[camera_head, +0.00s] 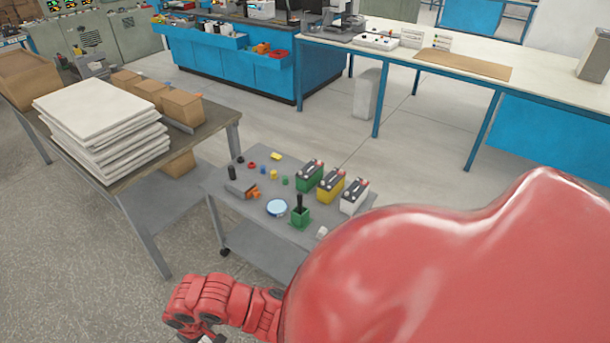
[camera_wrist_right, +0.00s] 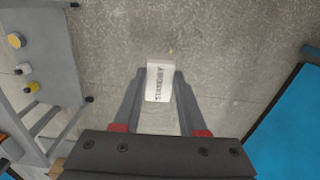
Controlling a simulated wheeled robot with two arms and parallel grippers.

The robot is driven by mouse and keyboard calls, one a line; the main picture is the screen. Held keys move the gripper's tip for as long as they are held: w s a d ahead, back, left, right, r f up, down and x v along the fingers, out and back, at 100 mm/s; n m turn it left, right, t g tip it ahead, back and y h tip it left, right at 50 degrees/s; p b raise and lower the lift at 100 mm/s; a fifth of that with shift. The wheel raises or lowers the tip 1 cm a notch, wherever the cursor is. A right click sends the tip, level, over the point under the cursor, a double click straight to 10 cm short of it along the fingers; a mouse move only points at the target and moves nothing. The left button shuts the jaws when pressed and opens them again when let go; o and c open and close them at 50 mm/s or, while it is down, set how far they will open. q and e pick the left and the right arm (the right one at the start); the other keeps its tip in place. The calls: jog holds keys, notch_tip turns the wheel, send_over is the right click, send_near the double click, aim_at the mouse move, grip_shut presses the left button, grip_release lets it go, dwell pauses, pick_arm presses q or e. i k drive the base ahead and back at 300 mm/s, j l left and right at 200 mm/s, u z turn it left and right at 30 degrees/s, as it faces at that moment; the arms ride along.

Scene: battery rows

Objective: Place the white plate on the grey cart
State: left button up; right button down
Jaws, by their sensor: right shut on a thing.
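In the right wrist view my right gripper (camera_wrist_right: 159,88) is shut on a small white plate (camera_wrist_right: 159,92) with dark lettering along it. Grey floor shows behind the plate. The grey cart (camera_head: 243,207) stands in the middle of the head view, with its top also at the left edge of the wrist view (camera_wrist_right: 48,52). The plate is to the right of the cart in the wrist view, over the floor and apart from the cart top. In the head view my large red arm hides the right gripper, the plate and the cart's near right corner. My left gripper's fingertips are not visible.
Green, yellow and white batteries (camera_head: 330,186), a blue-white disc (camera_head: 277,208), a green holder (camera_head: 300,217) and small coloured parts stand on the cart. A table with stacked white panels (camera_head: 100,110) is left of it. A long workbench (camera_head: 450,72) is behind. Floor between is clear.

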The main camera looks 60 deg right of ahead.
aim_at(282, 193)
jog(key=i+l+z, duration=0.25)
jog(key=z, duration=0.2)
jog(key=i+l+z, duration=0.15)
jog(key=i+z, duration=0.5)
jog(key=z, duration=0.2)
jog(key=i, duration=0.6)
